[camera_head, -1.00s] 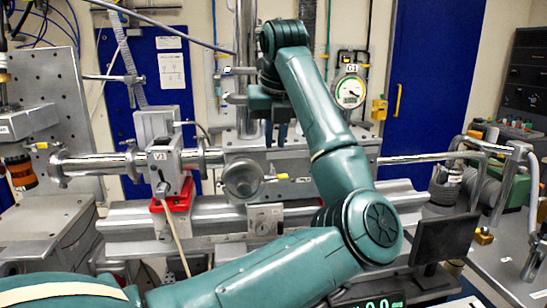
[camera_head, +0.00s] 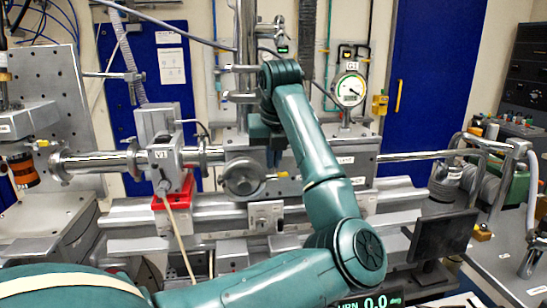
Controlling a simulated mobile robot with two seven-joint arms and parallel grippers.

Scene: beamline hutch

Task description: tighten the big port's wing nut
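A round grey port cover (camera_head: 243,178) sits at the middle of the beamline, in front of a grey metal block. A small yellow-tipped piece (camera_head: 277,176) sticks out at its right side; it looks like the wing nut, but its shape is too small to make out. My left gripper (camera_head: 274,158) points down just above and behind this piece, seemingly apart from it. Its dark fingers are small and partly hidden by my wrist, so its opening cannot be told. My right gripper is not in view.
A valve marked V1 (camera_head: 160,156) on a red base stands left of the port. A round gauge marked G1 (camera_head: 350,90) stands behind right. A dark panel (camera_head: 440,238) stands front right. A display (camera_head: 370,302) at the bottom reads 0.0 deg.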

